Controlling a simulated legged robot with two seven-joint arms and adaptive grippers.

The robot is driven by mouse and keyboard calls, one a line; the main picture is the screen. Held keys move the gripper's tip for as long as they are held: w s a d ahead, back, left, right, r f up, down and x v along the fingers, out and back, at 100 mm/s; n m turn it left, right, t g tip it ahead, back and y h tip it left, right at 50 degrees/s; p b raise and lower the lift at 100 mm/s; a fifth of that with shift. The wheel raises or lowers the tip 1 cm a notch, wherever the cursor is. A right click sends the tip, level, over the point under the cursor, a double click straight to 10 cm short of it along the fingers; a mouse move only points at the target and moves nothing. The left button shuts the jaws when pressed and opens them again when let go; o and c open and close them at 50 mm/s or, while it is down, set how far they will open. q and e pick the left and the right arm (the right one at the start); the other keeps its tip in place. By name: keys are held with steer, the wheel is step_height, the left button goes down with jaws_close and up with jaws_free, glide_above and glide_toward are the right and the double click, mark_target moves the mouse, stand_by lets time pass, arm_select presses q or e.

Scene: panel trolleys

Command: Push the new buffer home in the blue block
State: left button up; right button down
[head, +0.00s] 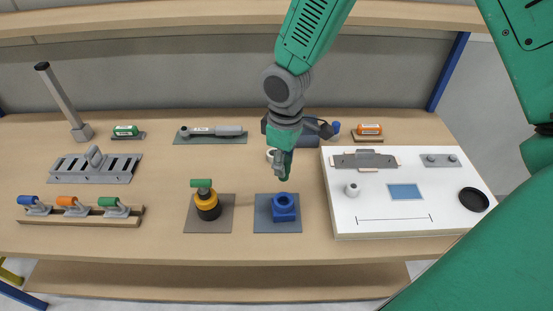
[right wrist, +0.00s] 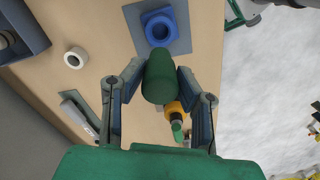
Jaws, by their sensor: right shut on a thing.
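The blue block (head: 285,209) stands on a grey mat in the middle of the bench, with a round opening in its top. It also shows in the right wrist view (right wrist: 159,26). My right gripper (head: 283,152) is above and behind the block in the head view. It is shut on the green cylindrical buffer (right wrist: 159,77), seen between its fingers in the right wrist view. The buffer appears above the block, apart from it in the head view; its lower end is hard to make out. My left gripper is not in view.
Left of the block, a yellow-and-black piece (head: 208,206) with a green top stands on its own mat. A white board (head: 340,222) with several items is on the right. A torque-wrench-like tool (head: 211,131) lies behind. A white ring (right wrist: 75,57) stands nearby.

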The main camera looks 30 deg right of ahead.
steer(key=shift+s+d+r, duration=0.1)
steer(key=shift+d+r, duration=0.05)
steer(key=shift+r, duration=0.05)
steer(key=shift+d+f, duration=0.25)
steer(key=shift+a+r+p, duration=0.2)
steer(key=shift+p, duration=0.15)
steer(key=shift+a+f, duration=0.15)
steer(key=shift+f, duration=0.15)
step_height(320, 180, down, 4)
steer(key=b, duration=0.2)
steer(key=shift+f+b, duration=0.2)
steer(key=shift+b, duration=0.15)
steer(key=shift+d+f+b, duration=0.15)
steer(key=shift+f+b, duration=0.05)
steer(key=shift+f, duration=0.35)
steer(key=shift+d+f+b, duration=0.15)
steer(key=shift+f+b, duration=0.05)
steer(key=shift+f, duration=0.3)
steer(key=shift+a+f, duration=0.15)
steer(key=shift+f, duration=0.2)
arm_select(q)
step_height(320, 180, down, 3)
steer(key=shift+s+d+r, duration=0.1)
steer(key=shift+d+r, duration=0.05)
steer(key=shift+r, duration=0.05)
arm_select(e)
steer(key=shift+a, duration=0.1)
